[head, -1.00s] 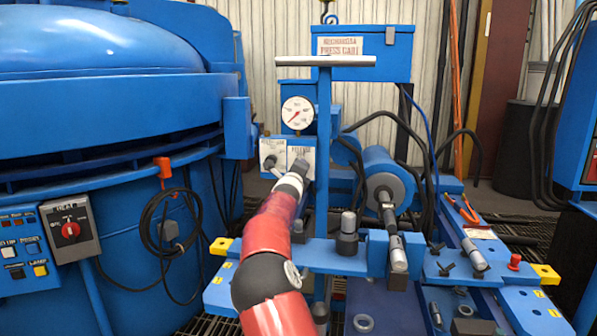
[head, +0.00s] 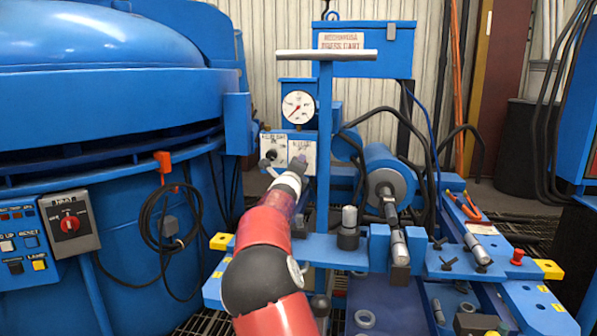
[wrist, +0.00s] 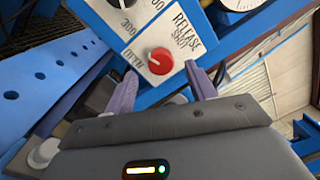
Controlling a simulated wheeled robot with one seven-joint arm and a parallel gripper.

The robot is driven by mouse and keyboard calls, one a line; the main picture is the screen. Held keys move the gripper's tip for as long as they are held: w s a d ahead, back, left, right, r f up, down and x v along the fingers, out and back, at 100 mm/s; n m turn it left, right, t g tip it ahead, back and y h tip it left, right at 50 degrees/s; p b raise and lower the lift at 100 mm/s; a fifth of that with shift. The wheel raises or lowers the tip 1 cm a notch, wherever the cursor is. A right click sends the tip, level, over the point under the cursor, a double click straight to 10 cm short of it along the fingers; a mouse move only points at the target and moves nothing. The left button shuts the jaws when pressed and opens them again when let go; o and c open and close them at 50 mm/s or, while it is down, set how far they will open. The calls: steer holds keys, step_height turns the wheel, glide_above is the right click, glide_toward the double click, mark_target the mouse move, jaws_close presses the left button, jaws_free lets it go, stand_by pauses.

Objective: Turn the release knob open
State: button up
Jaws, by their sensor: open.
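The release knob (wrist: 160,60) is a round red knob on a white plate marked RELEASE and SHUT, in the upper middle of the wrist view. The plate (head: 308,142) shows below the gauge in the head view, where the knob is hidden by my gripper (head: 298,163). In the wrist view my gripper (wrist: 160,75) is open, with one purple finger on each side of the knob as seen from there. Nothing is held. The knob appears between or just ahead of the fingertips; I cannot tell whether they touch it.
A second valve plate (head: 271,146) with a dark knob sits directly left of the release plate. A white gauge (head: 298,107) is above. A blue post with a crossbar (head: 325,150) stands close on the right. The blue furnace (head: 110,90) fills the left.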

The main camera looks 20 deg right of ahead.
steer(key=shift+v, duration=1.65)
